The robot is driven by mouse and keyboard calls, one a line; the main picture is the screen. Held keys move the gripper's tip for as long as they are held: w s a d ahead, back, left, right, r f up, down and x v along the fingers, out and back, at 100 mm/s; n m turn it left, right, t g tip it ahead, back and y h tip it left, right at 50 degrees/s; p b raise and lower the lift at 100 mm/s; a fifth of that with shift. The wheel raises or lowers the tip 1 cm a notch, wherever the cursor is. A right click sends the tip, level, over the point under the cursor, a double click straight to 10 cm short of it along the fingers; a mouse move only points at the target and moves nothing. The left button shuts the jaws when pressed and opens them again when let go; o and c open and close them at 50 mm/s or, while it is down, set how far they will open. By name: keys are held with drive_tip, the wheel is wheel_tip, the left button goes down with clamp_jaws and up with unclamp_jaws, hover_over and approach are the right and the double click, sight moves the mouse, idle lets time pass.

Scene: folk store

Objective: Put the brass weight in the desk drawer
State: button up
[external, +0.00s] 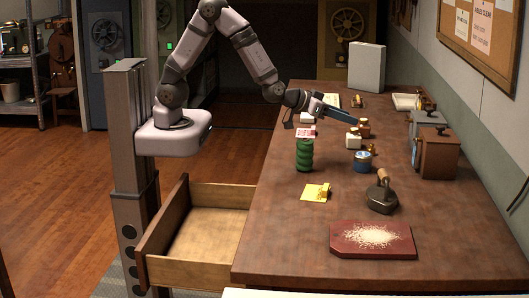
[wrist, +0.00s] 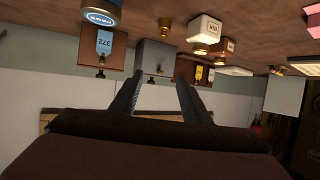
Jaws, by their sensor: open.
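Several small brass pieces stand on the desk (external: 290,225), and I cannot tell for certain which is the brass weight. One small brass piece (external: 371,149) stands behind the blue tin; it seems to show in the wrist view too (wrist: 165,26). Another brass-coloured piece (external: 364,129) is beside a white cube (external: 353,142). My gripper (external: 352,120) is above the desk near these pieces, pointing right. In the wrist view its two fingers (wrist: 158,80) are apart with nothing held between them. The desk drawer (external: 205,223) is pulled out at the left and looks empty.
A green cylinder (external: 304,155), a blue tin (external: 362,162), a dark iron-like tool (external: 382,195) and a red board with pale grains (external: 372,240) stand on the desk. The front left desktop is clear.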

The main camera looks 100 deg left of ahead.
sight(372, 145)
drive_tip(key=w+a+m+g+h, duration=0.5)
drive_tip(key=m+h, duration=0.2)
drive_tip(key=f, duration=0.5)
drive_tip(key=shift+w+d+f, duration=0.1)
drive_tip(key=shift+w+d, duration=0.05)
drive_tip(key=shift+d, duration=0.05)
drive_tip(key=shift+p+x, duration=0.6)
drive_tip(key=shift+x, duration=0.5)
drive_tip(key=shift+w, duration=0.1)
drive_tip(key=p+x, duration=0.2)
drive_tip(key=shift+w+a+f, duration=0.15)
drive_tip(key=shift+w+f, duration=0.1)
drive_tip(key=shift+w, duration=0.15)
drive_tip(key=shift+p+x, duration=0.45)
drive_tip(key=shift+x, duration=0.6)
drive_tip(key=shift+c, duration=0.6)
